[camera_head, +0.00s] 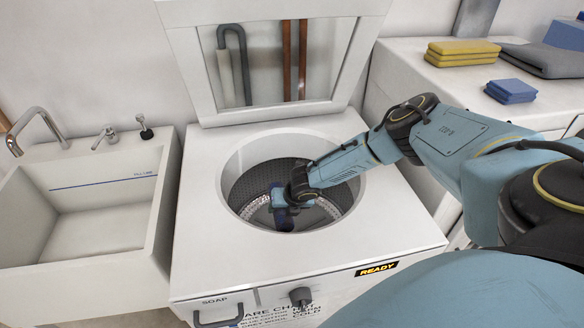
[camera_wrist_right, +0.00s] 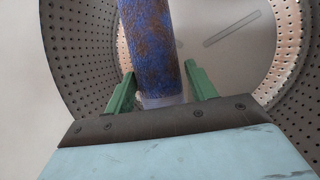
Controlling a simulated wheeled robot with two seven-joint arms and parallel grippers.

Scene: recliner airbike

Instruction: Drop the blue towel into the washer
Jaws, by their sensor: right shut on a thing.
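The washer (camera_head: 400,215) stands in the middle of the head view with its lid (camera_head: 180,60) raised and its round drum open. My right gripper (camera_head: 281,203) reaches down through the opening, inside the perforated drum. In the right wrist view, the blue towel (camera_wrist_right: 147,45), with brownish stains, stands out between the green fingers of my right gripper (camera_wrist_right: 162,92). The drum wall (camera_wrist_right: 78,60) surrounds it there. My left gripper is not in view.
A white sink (camera_head: 95,235) with a faucet (camera_head: 36,125) stands left of the washer. On the counter at the right lie folded yellow cloths (camera_head: 462,50), a small folded blue cloth (camera_head: 511,90) and a grey-blue cloth (camera_head: 545,60). The washer's front shows a lit READY label (camera_head: 376,269).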

